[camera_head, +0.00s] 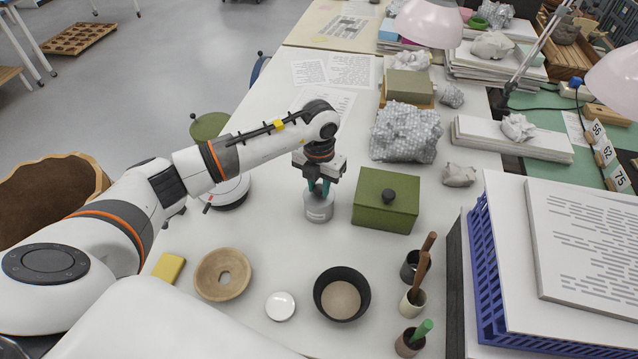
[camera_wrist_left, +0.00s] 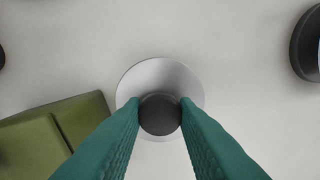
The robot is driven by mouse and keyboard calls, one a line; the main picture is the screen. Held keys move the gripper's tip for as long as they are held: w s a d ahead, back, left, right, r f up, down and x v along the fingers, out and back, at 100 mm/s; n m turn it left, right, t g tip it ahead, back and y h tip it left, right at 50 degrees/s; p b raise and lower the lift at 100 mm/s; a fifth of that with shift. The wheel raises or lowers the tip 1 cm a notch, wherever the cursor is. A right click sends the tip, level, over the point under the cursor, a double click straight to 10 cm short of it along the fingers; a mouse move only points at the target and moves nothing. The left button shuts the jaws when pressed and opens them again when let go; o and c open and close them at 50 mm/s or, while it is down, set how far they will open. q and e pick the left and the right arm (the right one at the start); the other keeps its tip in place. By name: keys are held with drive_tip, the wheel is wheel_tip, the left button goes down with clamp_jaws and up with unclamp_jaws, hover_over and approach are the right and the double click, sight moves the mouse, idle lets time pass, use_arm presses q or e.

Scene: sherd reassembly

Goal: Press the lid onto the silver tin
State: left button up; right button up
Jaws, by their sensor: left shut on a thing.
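The silver tin (camera_head: 319,209) stands upright on the white table, left of the green box. My left gripper (camera_head: 318,187) is directly above it, pointing down, its green fingers at the tin's top. In the left wrist view the fingers (camera_wrist_left: 160,112) are shut on a dark round knob (camera_wrist_left: 160,115). A silver round surface (camera_wrist_left: 155,80) shows beneath the knob, apparently the lid. The fingers and knob hide part of it, and I cannot tell whether it is fully seated on the tin. My right gripper is not in view.
A green lidded box (camera_head: 385,203) stands close on the right. A tan ring-shaped dish (camera_head: 210,284), a small silvery disc (camera_head: 280,306) and a black bowl (camera_head: 330,281) lie nearer. A round black-rimmed device (camera_head: 228,192) is to the left. Table between these is clear.

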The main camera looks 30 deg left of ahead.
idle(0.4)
use_arm(q)
drive_tip(key=o, duration=1.1)
drive_tip(key=shift+c, duration=0.2)
drive_tip(key=shift+o, duration=0.6)
drive_tip(key=o, duration=0.4)
drive_tip(key=shift+c, duration=0.2)
drive_tip(key=shift+r+p, duration=2.4)
drive_tip(key=shift+r, duration=1.1)
drive_tip(key=shift+c, duration=0.4)
